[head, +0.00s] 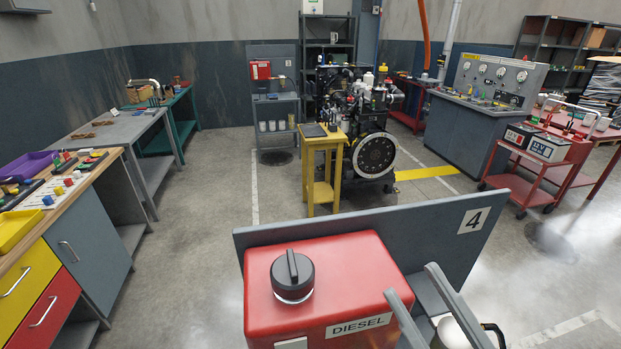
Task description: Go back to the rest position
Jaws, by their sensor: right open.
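My right gripper (411,282) is at the bottom edge, right of centre, in the head view. Its two grey fingers are spread apart with nothing seen between their tips. They stand in front of the right side of the red diesel tank (325,280). I cannot tell whether they touch it. The rest of my right arm is mostly cut off by the frame. My left gripper does not show.
A grey panel marked 4 (440,235) stands behind the tank. A pale object with a black handle (493,330) is close to my right gripper. A workbench (100,168) is at left, an engine (370,120) behind a yellow stand (322,143). Open floor lies between.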

